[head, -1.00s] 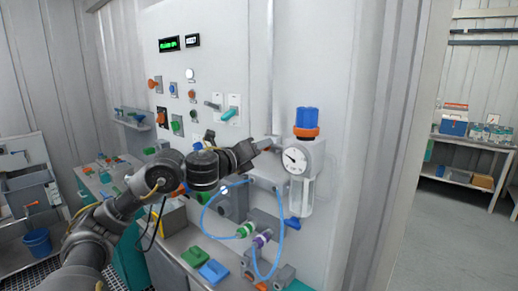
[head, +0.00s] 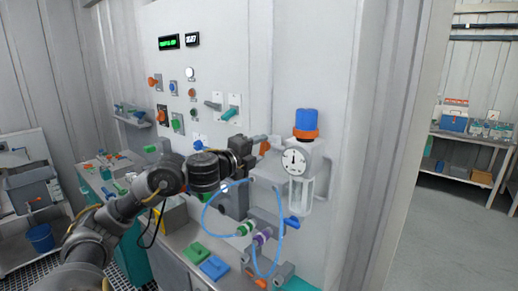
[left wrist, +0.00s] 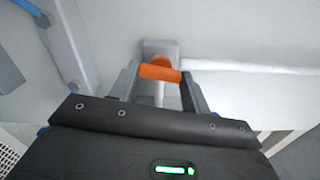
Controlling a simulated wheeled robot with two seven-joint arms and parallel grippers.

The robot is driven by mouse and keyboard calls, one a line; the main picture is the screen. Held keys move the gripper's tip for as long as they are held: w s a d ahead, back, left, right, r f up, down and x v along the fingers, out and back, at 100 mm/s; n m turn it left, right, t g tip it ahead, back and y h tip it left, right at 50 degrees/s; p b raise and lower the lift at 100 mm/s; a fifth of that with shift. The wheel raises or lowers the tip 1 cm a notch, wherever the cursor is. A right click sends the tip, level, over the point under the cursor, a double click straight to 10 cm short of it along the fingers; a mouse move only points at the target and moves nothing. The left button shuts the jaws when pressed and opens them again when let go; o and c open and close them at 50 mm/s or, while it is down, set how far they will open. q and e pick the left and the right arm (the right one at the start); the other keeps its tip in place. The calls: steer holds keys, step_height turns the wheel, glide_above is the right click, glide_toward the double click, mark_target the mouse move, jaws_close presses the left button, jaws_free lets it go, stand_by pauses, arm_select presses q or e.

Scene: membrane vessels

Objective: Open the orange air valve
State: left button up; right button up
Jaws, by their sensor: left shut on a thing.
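The orange air valve shows its handle (head: 265,147) on the wall panel, just left of the round pressure gauge (head: 295,161). My left gripper (head: 257,149) reaches it from the left and is shut on the handle. In the left wrist view the orange handle (left wrist: 160,72) lies crosswise between the two fingers, in front of a grey fitting (left wrist: 159,48). The gauge needle points about straight up. The gripper's wrist hides part of the valve in the head view. My right gripper is not in view.
A blue-topped regulator with an orange ring (head: 306,125) stands above the gauge. A blue hose (head: 208,205) loops below my arm to green and purple connectors. Green and blue trays (head: 215,268) lie on the bench below. Switches sit higher on the panel.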

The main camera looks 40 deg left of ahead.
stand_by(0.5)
arm_select(q)
steer(key=o, duration=1)
steer(key=shift+s+f+b, duration=0.15)
steer(key=shift+s+b, duration=0.15)
steer(key=shift+s, duration=0.2)
steer(key=s+b, duration=0.5)
steer(key=s, duration=0.5)
steer(key=shift+w+d, duration=0.1)
steer(key=shift+w, duration=0.05)
